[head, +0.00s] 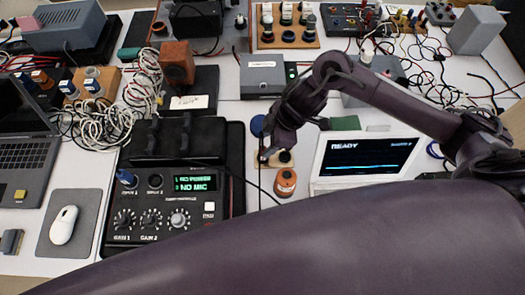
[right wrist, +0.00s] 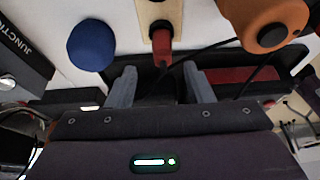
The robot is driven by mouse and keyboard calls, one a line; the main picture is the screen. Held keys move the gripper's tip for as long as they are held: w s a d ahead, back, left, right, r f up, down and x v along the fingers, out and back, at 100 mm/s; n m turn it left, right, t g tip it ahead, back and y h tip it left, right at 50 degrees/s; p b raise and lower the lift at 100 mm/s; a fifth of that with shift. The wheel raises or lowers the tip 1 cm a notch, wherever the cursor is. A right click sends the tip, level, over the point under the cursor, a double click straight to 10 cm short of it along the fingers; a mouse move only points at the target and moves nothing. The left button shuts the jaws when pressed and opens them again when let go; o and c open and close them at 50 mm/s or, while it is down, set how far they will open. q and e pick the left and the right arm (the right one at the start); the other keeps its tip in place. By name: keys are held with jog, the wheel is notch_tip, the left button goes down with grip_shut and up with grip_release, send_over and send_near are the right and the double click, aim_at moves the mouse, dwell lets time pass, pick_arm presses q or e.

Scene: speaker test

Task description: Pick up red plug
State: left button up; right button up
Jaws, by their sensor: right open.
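The red plug (right wrist: 161,42) shows in the right wrist view, upright in the picture on a beige strip (right wrist: 150,12), with a black cable beside its lower end. My right gripper (right wrist: 160,86) is open, with its two grey fingers apart and the plug just beyond the gap between them. Nothing is seen gripped. In the head view my right gripper (head: 268,153) hangs over the table near the beige strip (head: 285,158) and hides most of the plug there. My left gripper is not in view.
An orange round object (head: 285,184) and a blue round object (head: 257,126) flank the strip. The audio mixer (head: 165,205) stands left, the white READY screen (head: 365,158) right. A junction box (head: 263,77) and tangled cables (head: 140,90) lie farther back.

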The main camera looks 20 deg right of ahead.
aim_at(264, 149)
jog(key=x, duration=0.5)
jog(key=shift+s+d+f, duration=0.1)
jog(key=shift+s, duration=0.1)
grip_shut()
